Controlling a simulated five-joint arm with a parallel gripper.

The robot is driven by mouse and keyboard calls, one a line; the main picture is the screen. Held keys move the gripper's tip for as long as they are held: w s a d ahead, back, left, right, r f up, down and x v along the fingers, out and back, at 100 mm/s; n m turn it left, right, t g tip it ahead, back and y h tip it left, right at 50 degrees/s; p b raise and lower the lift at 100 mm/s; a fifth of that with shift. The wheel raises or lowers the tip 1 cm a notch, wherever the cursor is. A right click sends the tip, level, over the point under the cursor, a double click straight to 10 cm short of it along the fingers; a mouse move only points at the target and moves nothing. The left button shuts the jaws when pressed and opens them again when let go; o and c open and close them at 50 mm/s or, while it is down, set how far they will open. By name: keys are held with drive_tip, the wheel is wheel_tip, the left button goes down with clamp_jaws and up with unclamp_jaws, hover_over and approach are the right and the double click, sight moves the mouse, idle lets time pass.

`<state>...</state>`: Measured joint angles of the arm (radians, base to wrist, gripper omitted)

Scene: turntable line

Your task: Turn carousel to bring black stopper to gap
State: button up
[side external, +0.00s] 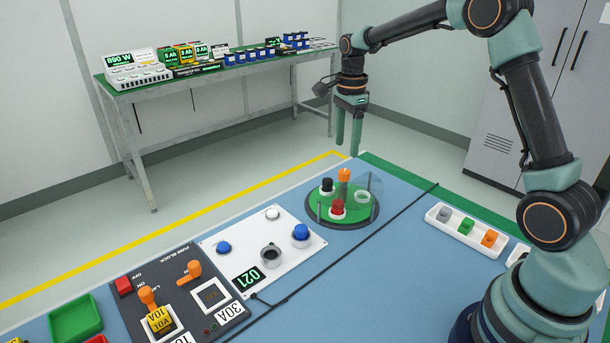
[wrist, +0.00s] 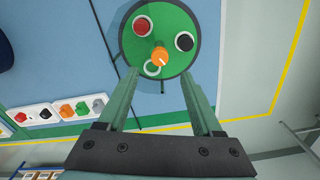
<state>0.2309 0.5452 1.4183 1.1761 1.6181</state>
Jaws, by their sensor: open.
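The carousel is a green disc (side external: 355,217) on the blue table; it also shows in the wrist view (wrist: 165,18). The black stopper (side external: 327,185) sits at its far left in the side view and right of centre in the wrist view (wrist: 184,41). A red stopper (side external: 337,208) sits nearer the side camera. An orange-topped knob (side external: 344,175) stands upright at the middle. An empty whitish ring (side external: 362,197) is at the right. Clear guard panels stand around the disc; I cannot make out their gap. My gripper (side external: 348,148) is open and empty, above and apart from the knob.
A white panel (side external: 255,235) with blue knobs and a "021" display lies left of the carousel. A white tray (side external: 467,232) of coloured pieces is at right. A black cable crosses the table by the disc.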

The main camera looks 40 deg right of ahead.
drive_tip(key=shift+r, duration=2.3)
drive_tip(key=s+a+r+n+t, duration=0.3)
drive_tip(key=s+a+r+n, duration=0.35)
drive_tip(key=s+n, duration=0.35)
drive_tip(key=s+a+f+n+t, duration=0.2)
drive_tip(key=s+a+n, duration=0.2)
drive_tip(key=s+n, duration=0.4)
drive_tip(key=n, duration=0.3)
drive_tip(key=shift+s+a+f+t, duration=0.25)
drive_tip(key=shift+a+f+t, duration=0.05)
